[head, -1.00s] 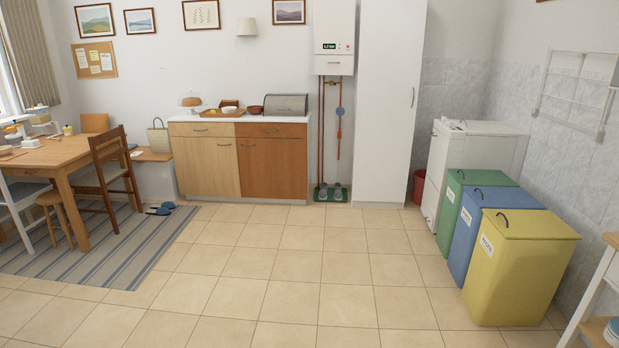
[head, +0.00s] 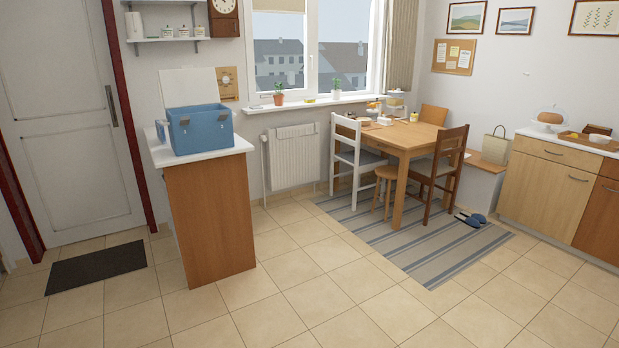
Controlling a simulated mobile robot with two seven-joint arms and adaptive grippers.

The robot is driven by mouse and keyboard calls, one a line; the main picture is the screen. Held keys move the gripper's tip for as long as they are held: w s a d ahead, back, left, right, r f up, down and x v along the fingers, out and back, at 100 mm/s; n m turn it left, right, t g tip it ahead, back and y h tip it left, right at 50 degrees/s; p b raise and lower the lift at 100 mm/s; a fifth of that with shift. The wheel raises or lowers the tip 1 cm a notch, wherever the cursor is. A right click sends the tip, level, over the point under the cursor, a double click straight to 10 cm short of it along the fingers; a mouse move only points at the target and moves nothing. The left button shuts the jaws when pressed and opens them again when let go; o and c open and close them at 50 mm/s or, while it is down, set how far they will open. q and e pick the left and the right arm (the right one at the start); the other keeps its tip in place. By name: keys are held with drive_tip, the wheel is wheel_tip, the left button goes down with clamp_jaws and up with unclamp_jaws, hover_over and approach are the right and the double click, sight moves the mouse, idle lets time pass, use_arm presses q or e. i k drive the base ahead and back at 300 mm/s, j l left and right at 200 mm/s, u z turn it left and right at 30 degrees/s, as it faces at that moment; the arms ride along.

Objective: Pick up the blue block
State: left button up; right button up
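No block that I can make out as the blue block shows in the head view. A large blue box (head: 203,135) with dark clasps and a raised white lid stands on the white top of a wooden counter (head: 208,222) at the left. Its inside is hidden by its front wall. A small light-blue item (head: 161,132) shows at the left side of the box, too small to identify. The dining table (head: 404,138) holds several small things, too small to tell apart. Neither of my grippers is in view.
A white chair (head: 346,150), a brown chair (head: 450,165) and a stool (head: 385,185) stand around the table on a striped rug (head: 415,240). A dark mat (head: 97,268) lies by the door (head: 65,130). The tiled floor in front is clear.

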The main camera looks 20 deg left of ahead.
sight(161, 132)
drive_tip(key=i+j+u, duration=0.35)
drive_tip(key=j, duration=0.25)
drive_tip(key=i+j+u, duration=0.35)
drive_tip(key=i+j, duration=0.15)
drive_tip(key=i+j+u, duration=0.35)
drive_tip(key=i, duration=0.15)
drive_tip(key=i+j, duration=0.25)
drive_tip(key=i, duration=0.15)
drive_tip(key=i+j, duration=0.25)
drive_tip(key=i, duration=0.15)
drive_tip(key=i+j, duration=0.2)
drive_tip(key=i, duration=0.2)
drive_tip(key=z, duration=0.4)
drive_tip(key=i+j+z, duration=0.4)
drive_tip(key=j+z, duration=0.15)
drive_tip(key=i+j+z, duration=0.25)
drive_tip(key=j, duration=0.15)
drive_tip(key=j+z, duration=0.25)
drive_tip(key=i+j+z, duration=0.1)
drive_tip(key=j+z, duration=0.15)
drive_tip(key=j, duration=0.3)
